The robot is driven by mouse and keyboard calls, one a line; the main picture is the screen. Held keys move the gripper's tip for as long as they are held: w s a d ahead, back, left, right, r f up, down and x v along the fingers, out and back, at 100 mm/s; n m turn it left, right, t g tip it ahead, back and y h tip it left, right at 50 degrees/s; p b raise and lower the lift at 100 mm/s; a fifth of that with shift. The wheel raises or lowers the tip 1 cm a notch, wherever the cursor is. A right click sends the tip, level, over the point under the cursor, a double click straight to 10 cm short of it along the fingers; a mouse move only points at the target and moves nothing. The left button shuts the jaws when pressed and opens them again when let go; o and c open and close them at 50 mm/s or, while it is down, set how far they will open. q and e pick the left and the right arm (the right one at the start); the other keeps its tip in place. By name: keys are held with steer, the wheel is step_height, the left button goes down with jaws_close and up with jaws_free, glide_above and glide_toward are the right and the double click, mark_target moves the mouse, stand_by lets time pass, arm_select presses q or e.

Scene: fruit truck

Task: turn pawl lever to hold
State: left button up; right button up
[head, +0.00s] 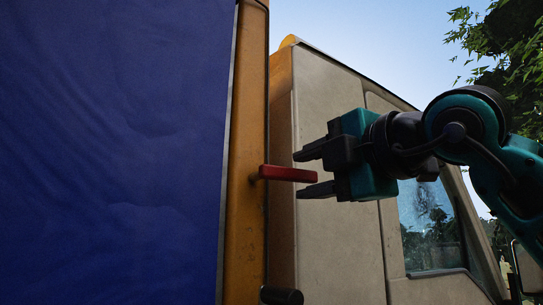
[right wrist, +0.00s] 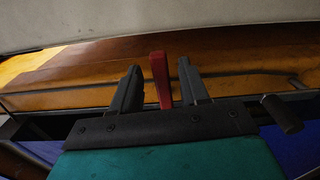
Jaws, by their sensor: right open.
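The pawl lever (head: 288,174) is a red bar on the orange post (head: 249,110). In the head view it points right, roughly level, from its pivot on the post. My right gripper (head: 312,171) is open, its two fingers pointing left, one above and one below the lever's free end. In the right wrist view the red lever (right wrist: 160,80) stands between the two open fingers (right wrist: 158,88), with gaps on both sides, nearer the right finger. Nothing is held. My left gripper is not in view.
A blue tarp (head: 110,150) fills the left side. The beige truck cab (head: 335,130) with its window (head: 432,228) lies behind my right arm. A dark cylindrical handle (head: 281,296) sticks out low on the post and shows in the right wrist view (right wrist: 282,114).

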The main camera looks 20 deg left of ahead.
mark_target(307, 176)
steer(key=shift+b+v, duration=1.15)
steer(key=shift+v, duration=0.95)
steer(key=shift+s+d, duration=0.25)
steer(key=shift+d, duration=0.1)
steer(key=shift+w, duration=0.1)
